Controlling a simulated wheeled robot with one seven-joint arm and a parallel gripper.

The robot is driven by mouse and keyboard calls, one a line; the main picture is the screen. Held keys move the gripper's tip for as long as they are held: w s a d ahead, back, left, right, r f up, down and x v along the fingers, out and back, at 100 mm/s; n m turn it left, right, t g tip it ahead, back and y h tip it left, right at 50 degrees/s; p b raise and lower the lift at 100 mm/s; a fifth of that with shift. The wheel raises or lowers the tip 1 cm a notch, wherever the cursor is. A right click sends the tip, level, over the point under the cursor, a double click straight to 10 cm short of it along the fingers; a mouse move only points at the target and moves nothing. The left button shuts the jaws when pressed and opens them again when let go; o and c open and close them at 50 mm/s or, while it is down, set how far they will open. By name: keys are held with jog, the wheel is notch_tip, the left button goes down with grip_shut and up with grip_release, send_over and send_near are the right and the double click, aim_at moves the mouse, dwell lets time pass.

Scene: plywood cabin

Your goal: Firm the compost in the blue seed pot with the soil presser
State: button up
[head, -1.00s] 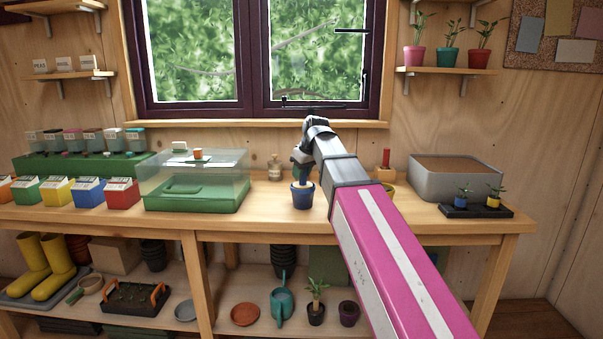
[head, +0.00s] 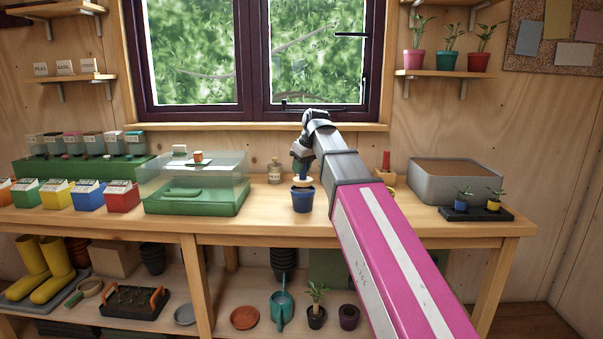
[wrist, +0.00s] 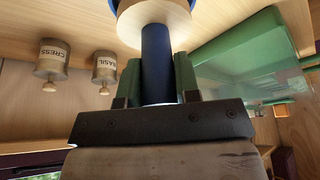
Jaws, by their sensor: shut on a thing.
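The soil presser has a dark blue handle (wrist: 157,60) and a pale wooden disc (wrist: 150,20). My gripper (wrist: 157,72) is shut on its handle, with one green-padded finger on each side. In the head view my gripper (head: 301,158) is above the blue seed pot (head: 303,203) on the bench. The presser's wooden disc (head: 304,185) shows at or just above the pot's rim. In the wrist view only a sliver of the blue pot shows beyond the disc. The compost is hidden.
A clear-lidded green propagator (head: 195,205) stands left of the pot. A seed jar (head: 274,172) stands behind it. On the right are a red-handled tool (head: 386,160), a grey compost tub (head: 455,183) and a black seedling tray (head: 475,215). The bench front before the pot is clear.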

jog(key=shift+r, duration=1.85)
